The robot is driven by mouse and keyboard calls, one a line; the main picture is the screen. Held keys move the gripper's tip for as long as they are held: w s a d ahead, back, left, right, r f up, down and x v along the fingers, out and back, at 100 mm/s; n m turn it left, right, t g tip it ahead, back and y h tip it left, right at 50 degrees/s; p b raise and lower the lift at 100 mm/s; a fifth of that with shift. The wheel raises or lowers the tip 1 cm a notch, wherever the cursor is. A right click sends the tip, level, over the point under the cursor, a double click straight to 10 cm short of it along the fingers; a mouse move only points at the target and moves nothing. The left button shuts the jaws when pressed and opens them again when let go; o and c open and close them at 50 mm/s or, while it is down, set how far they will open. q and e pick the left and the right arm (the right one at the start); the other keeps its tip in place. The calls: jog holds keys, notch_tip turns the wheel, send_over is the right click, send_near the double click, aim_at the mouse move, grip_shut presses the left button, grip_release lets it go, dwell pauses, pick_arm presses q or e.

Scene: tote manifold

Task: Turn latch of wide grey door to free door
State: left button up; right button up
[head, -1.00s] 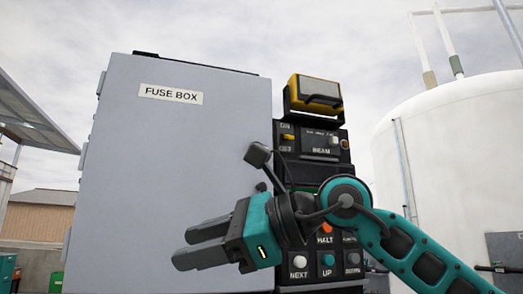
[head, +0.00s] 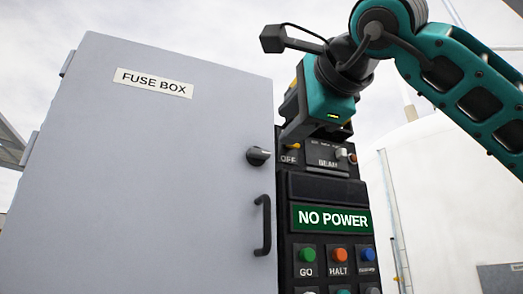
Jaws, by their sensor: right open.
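The wide grey door (head: 150,190), labelled "FUSE BOX", fills the left half of the head view and looks closed. Its latch, a dark round knob (head: 258,156) with a lighter edge, sits near the door's right edge. A black pull handle (head: 262,225) is below it. My right gripper (head: 297,130) is open and empty, pointing down and to the left, above and right of the knob in the picture. It appears apart from the knob; the arm partly hides its fingers. My left gripper is out of view.
A black control panel (head: 299,218) stands right of the door, with a green "NO POWER" display (head: 331,218), coloured buttons and a switch marked "OFF". My right gripper overlaps its top. A white tank (head: 440,200) stands behind at right.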

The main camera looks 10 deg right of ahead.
aim_at(261, 152)
jog(key=w, duration=0.3)
jog(key=w+a+p, duration=0.1)
jog(key=w, duration=0.3)
jog(key=w+a, duration=0.1)
jog(key=w, duration=0.2)
jog(key=shift+w+p, duration=0.3)
jog(key=shift+c, duration=0.4)
jog(key=shift+f, duration=0.1)
grip_shut()
